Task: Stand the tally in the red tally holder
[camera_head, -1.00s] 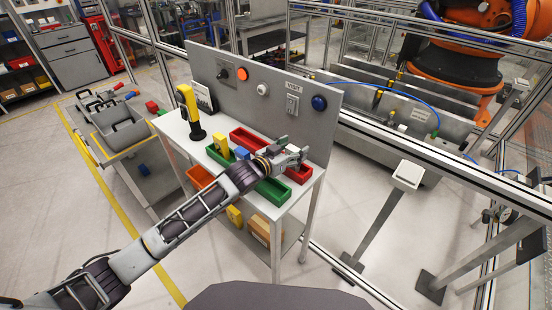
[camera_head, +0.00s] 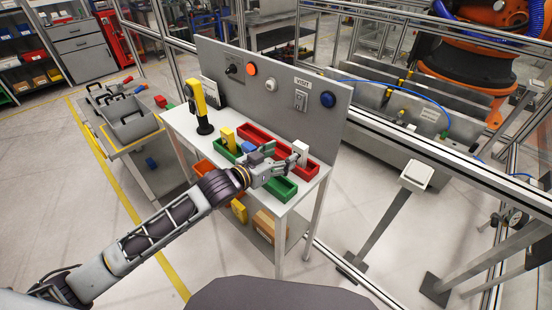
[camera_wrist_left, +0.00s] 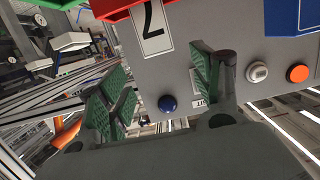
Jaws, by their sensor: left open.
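The tally (camera_head: 301,152) is a white plate that stands upright at the right part of the red tally holder (camera_head: 312,172) on the white bench. In the left wrist view the tally (camera_wrist_left: 151,28) shows a black 7 and overlaps the red wall of the holder (camera_wrist_left: 108,9); its lower end is out of frame. My left gripper (camera_head: 287,163) is open beside the tally, on its near left side. In the wrist view its green-padded fingers (camera_wrist_left: 160,95) are spread and empty, with the tally beyond them. My right gripper is not in view.
A green bin (camera_head: 284,188) lies below my gripper, with yellow (camera_head: 228,138) and blue (camera_head: 248,147) pieces nearby. A grey panel with buttons (camera_head: 270,85) rises behind. A yellow-black device (camera_head: 200,105) stands at the bench's left. A grey tote cart (camera_head: 128,125) is further left.

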